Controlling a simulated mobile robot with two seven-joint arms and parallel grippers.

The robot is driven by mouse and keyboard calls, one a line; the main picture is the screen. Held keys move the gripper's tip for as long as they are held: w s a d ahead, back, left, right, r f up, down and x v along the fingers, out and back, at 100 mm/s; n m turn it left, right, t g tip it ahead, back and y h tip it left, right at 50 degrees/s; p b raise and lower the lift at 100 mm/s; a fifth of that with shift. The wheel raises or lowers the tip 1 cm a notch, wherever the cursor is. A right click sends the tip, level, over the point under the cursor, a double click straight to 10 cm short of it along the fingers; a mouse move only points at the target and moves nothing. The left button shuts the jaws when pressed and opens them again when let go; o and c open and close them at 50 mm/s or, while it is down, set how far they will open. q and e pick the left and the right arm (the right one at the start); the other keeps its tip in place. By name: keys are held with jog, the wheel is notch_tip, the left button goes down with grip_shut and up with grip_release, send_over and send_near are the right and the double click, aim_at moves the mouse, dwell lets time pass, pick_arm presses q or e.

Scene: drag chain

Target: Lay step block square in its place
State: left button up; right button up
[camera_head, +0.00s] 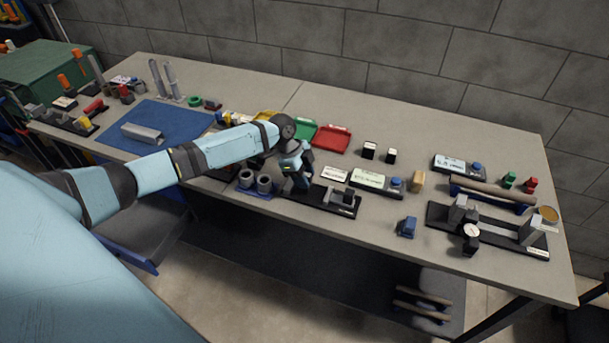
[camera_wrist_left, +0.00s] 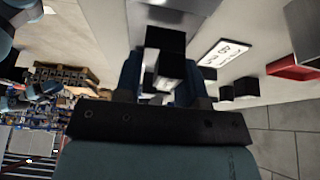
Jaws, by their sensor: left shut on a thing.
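My left gripper (camera_head: 299,181) is over the front middle of the bench, its jaws pointing down beside a black base (camera_head: 329,201) with a grey metal block on it. In the left wrist view my left gripper (camera_wrist_left: 163,78) is shut on a small dark block (camera_wrist_left: 165,42) with pale lower faces, which I take to be the step block. The block sits between the two dark blue fingers, which hide part of its sides. In the head view the arm and gripper hide it. I cannot tell whether it touches anything below. My right gripper is not in view.
Two black-and-white blocks (camera_head: 379,153) stand behind. A labelled display box (camera_head: 368,180) is to the right, and a blue holder with grey cylinders (camera_head: 256,184) is to the left. A red tray (camera_head: 331,139) lies behind. The bench (camera_head: 450,132) is clear at back right.

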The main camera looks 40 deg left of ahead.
pick_arm(q)
jog(key=shift+f+b, duration=0.65)
jog(key=shift+f, duration=0.55)
dwell(0.5)
jog(key=o, duration=1.2)
jog(key=b+v, duration=0.1)
jog(key=v, duration=1.3)
jog(key=shift+b, duration=0.35)
